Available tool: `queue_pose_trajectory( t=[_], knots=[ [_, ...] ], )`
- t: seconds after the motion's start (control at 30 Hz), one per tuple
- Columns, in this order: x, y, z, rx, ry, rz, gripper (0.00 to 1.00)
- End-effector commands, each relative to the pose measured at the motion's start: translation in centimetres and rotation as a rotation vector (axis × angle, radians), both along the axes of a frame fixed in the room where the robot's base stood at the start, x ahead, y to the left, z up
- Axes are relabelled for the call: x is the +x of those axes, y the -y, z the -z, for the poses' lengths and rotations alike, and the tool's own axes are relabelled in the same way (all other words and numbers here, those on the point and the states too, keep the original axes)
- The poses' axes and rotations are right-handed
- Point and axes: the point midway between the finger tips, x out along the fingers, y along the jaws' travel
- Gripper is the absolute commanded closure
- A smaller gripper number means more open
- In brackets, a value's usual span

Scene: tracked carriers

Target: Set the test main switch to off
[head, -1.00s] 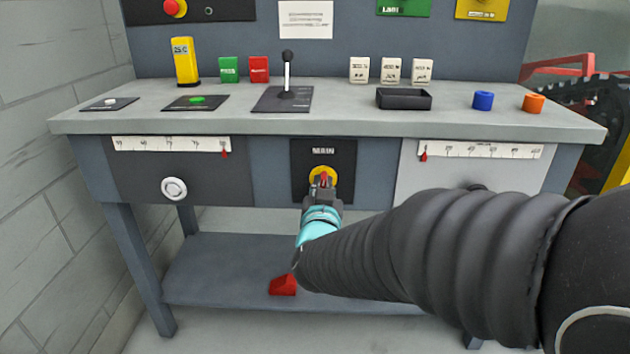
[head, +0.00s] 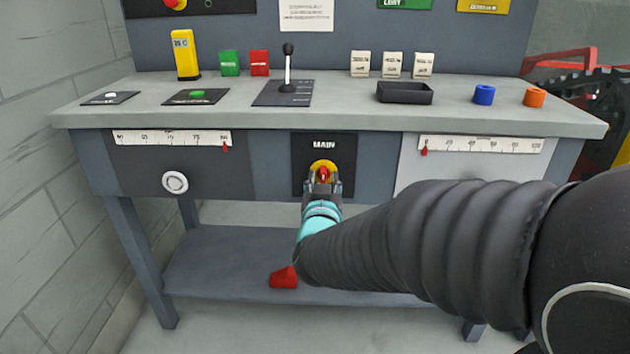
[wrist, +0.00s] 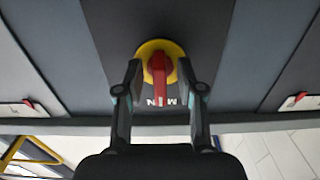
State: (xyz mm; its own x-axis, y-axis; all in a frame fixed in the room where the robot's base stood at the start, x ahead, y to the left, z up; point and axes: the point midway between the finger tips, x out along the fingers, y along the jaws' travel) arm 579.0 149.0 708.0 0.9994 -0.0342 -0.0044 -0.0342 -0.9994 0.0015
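The main switch is a red handle (head: 323,175) on a yellow round plate (wrist: 174,49), on a dark panel (head: 341,184) under the word MAIN. In the wrist view the red handle (wrist: 159,80) runs up and down the picture, and the label is upside down below the plate, partly hidden by the handle. My gripper (head: 323,184) is at the switch. In the wrist view my gripper (wrist: 159,78) is open, with one finger on each side of the handle and a visible gap on both sides.
The bench top (head: 350,118) overhangs the panel. A dark drawer front with a white knob (head: 175,183) is left; a pale panel (head: 440,170) is right, partly behind my arm. A red block (head: 284,277) lies on the lower shelf (head: 220,262).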

Motion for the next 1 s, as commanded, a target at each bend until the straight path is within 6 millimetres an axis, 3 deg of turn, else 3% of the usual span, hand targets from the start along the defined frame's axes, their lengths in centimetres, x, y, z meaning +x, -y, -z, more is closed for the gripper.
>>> queue_pose_trajectory(
  t=[0.27,0.7,1.0],
  knots=[
    [-0.4,-0.1,-0.2,0.001,0.003,-0.001,0.62],
    [-6.4,-0.3,-0.2,0.001,0.003,-0.002,0.62],
    [-7.5,-0.3,-0.1,0.0,0.001,0.0,0.62]
  ],
)
